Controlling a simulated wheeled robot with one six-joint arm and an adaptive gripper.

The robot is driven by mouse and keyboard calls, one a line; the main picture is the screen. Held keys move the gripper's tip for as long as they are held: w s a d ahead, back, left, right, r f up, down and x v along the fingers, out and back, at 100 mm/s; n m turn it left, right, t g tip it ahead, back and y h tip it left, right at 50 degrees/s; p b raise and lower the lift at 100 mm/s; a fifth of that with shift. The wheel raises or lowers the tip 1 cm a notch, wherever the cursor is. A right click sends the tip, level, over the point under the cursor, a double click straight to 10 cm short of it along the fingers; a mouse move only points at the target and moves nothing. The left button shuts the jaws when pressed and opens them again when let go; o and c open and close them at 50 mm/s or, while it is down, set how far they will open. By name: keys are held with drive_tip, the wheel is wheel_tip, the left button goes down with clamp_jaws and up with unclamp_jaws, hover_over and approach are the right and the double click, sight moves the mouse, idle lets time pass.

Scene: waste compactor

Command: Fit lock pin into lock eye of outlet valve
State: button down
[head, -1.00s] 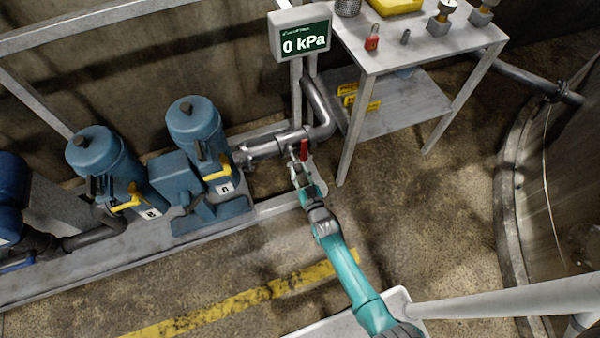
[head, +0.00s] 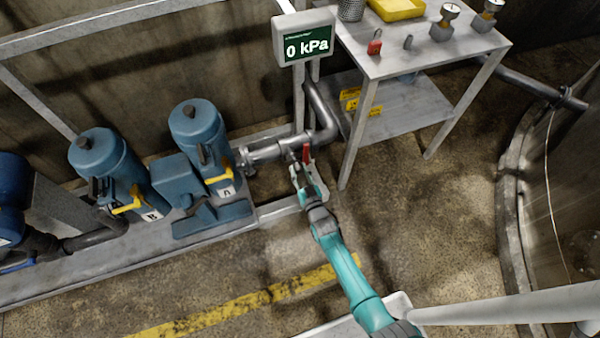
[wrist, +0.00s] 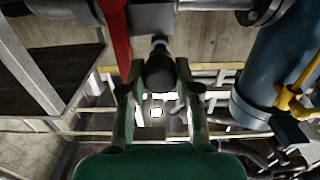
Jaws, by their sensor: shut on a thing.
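My gripper (head: 302,172) is at the pipe under the pressure display, beside the red lever (head: 306,152) of the outlet valve. In the wrist view my gripper (wrist: 156,80) is shut on a dark, round-headed piece, apparently the lock pin (wrist: 160,73). Its pale tip points at the grey valve block (wrist: 152,18). The red lever (wrist: 118,38) hangs just left of it. The lock eye cannot be made out, and I cannot tell whether the tip is in it or short of it.
Blue pumps (head: 200,135) stand left of the valve. A metal bench (head: 400,65) on the right carries a red padlock (head: 375,46), a small grey piece (head: 408,43) and a yellow tray (head: 398,9). The pressure display (head: 304,42) reads 0 kPa. Open floor lies in front.

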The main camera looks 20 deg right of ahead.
drive_tip(key=shift+w, duration=1.25)
idle(0.5)
drive_tip(key=c, duration=0.7)
unclamp_jaws()
drive_tip(key=shift+c, duration=0.2)
drive_tip(key=shift+s, duration=0.1)
drive_tip(key=shift+c, duration=0.4)
drive_tip(key=shift+s, duration=3.4)
